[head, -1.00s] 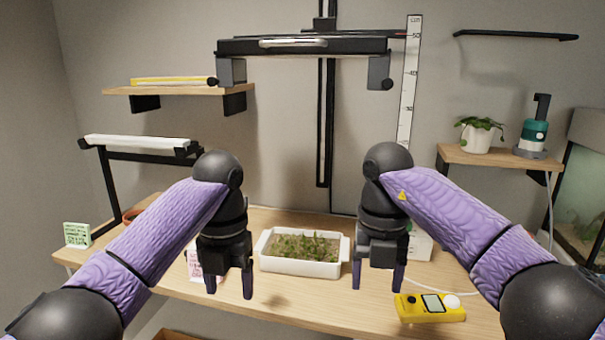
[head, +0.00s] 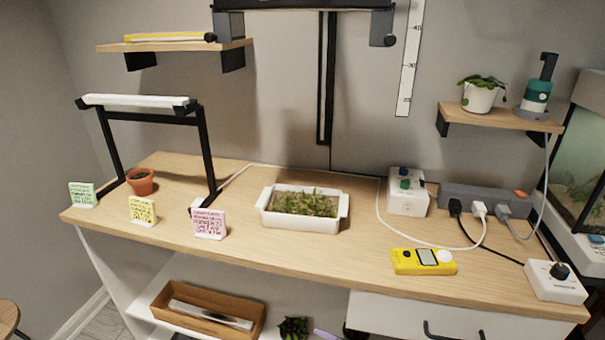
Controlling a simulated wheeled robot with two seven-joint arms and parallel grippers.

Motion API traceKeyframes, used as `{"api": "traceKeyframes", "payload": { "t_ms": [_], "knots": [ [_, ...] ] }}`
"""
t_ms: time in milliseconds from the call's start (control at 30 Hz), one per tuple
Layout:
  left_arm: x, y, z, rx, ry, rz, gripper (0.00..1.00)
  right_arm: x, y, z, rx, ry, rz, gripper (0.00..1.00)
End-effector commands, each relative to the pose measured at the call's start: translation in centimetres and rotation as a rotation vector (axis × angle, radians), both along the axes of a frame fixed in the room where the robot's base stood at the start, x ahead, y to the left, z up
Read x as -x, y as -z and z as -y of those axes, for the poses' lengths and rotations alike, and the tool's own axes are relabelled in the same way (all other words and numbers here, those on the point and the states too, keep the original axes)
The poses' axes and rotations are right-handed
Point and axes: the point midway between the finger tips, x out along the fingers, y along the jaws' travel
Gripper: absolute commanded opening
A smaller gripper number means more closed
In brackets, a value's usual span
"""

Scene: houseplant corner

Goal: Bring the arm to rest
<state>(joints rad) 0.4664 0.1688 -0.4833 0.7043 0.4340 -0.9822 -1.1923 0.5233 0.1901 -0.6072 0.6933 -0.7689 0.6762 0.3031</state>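Neither of my arms nor my grippers shows in the head view now. A yellow meter (head: 423,261) with a small screen lies at the front right of the tray.
A black lamp stand (head: 207,150) with a white light bar is at the left, near a terracotta pot (head: 141,181) and several note cards (head: 209,223). A white box (head: 407,193), power strip (head: 470,198) and cables occupy the right. The front middle is clear.

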Motion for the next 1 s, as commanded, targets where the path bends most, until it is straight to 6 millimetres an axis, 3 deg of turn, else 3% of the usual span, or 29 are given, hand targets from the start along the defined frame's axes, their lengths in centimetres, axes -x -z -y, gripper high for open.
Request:
{"api": "traceKeyframes", "payload": {
  "t_ms": [33,100,167,233,300,400,500,533,600,700,1000],
  "knots": [
    [4.3,2.5,-0.8,-0.018,-0.152,-0.024,0.69,2.6,4.1,2.5,-0.001,0.178,-0.139,0.69],
    [9.2,5.0,-1.9,-0.046,-0.347,-0.029,0.69,6.8,9.3,5.9,0.029,0.399,-0.32,0.69],
    [13.3,6.5,-2.7,-0.067,-0.489,-0.033,0.69,11.2,13.2,8.6,0.072,0.557,-0.475,0.69],
    [17.9,7.7,-3.5,-0.088,-0.633,-0.036,0.69,17.2,16.8,11.4,0.134,0.714,-0.653,0.69],
    [22.3,8.4,-4.2,-0.105,-0.763,-0.039,0.69,23.9,19.5,13.8,0.201,0.849,-0.831,0.69],
    [27.8,8.7,-5.0,-0.122,-0.919,-0.041,0.69,33.0,21.4,16.1,0.296,0.999,-1.063,0.69],
    [31.8,8.5,-5.4,-0.133,-1.03,-0.043,0.69,40.2,21.8,17.4,0.368,1.096,-1.241,0.69],
    [32.7,8.4,-5.5,-0.136,-1.054,-0.044,0.69,41.7,21.8,17.6,0.385,1.115,-1.28,0.69],
    [34.1,8.2,-5.7,-0.137,-1.095,-0.044,0.69,44.3,21.6,17.9,0.411,1.148,-1.346,0.69],
    [34.9,8.1,-5.8,-0.138,-1.12,-0.043,0.69,45.9,21.5,18.1,0.427,1.166,-1.386,0.69],
    [34.9,8.2,-5.8,-0.137,-1.122,-0.043,0.69,45.8,21.5,18.1,0.427,1.166,-1.386,0.69]
  ]
}}
